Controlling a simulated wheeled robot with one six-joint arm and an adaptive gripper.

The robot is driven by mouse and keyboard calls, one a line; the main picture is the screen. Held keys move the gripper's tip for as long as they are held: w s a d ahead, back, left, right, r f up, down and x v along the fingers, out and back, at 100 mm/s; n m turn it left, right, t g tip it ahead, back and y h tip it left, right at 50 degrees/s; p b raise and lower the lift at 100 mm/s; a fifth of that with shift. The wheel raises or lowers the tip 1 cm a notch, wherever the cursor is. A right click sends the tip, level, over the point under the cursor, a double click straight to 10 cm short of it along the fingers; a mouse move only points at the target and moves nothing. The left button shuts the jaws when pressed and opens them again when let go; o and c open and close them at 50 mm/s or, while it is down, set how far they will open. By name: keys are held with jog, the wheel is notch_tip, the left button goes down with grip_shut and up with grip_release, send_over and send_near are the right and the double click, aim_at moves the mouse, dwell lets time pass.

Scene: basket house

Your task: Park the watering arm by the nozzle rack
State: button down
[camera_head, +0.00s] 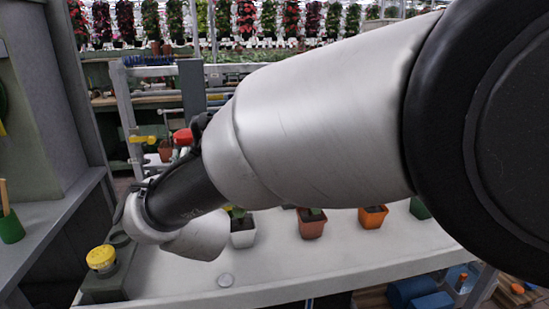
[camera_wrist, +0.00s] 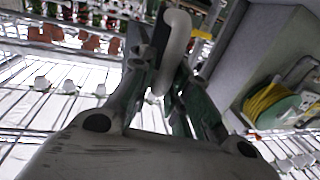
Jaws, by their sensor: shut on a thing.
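My gripper (camera_wrist: 160,92) shows in the wrist view, its dark green-grey fingers closed around a pale, curved bar (camera_wrist: 176,38). The bar looks like part of the watering arm, but most of it is hidden or out of frame. In the head view my own arm fills the middle and right, and I cannot make out the gripper there. A red part (camera_head: 183,137) and a yellow part (camera_head: 145,140) show just behind my arm; I cannot tell what they belong to. I cannot identify the nozzle rack for sure.
Potted seedlings (camera_head: 312,224) stand on a pale bench (camera_head: 290,264) below my arm. A green cup (camera_head: 10,226) stands on the left ledge. A yellow hose reel (camera_wrist: 268,103) hangs right in the wrist view.

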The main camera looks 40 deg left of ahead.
jog(key=s+a, duration=0.2)
jog(key=s, duration=0.1)
jog(key=shift+s+a+r, duration=0.15)
jog(key=shift+a+r, duration=0.05)
jog(key=shift+a, duration=0.1)
jog(key=shift+s, duration=0.1)
jog(key=c, duration=1.7)
grip_release()
jog(key=shift+o, duration=1.2)
jog(key=shift+s+a, duration=0.1)
jog(key=shift+a, duration=0.1)
jog(key=shift+d+f, duration=0.1)
jog(key=shift+f, duration=0.05)
jog(key=v, duration=1.1)
jog(key=shift+d, duration=0.4)
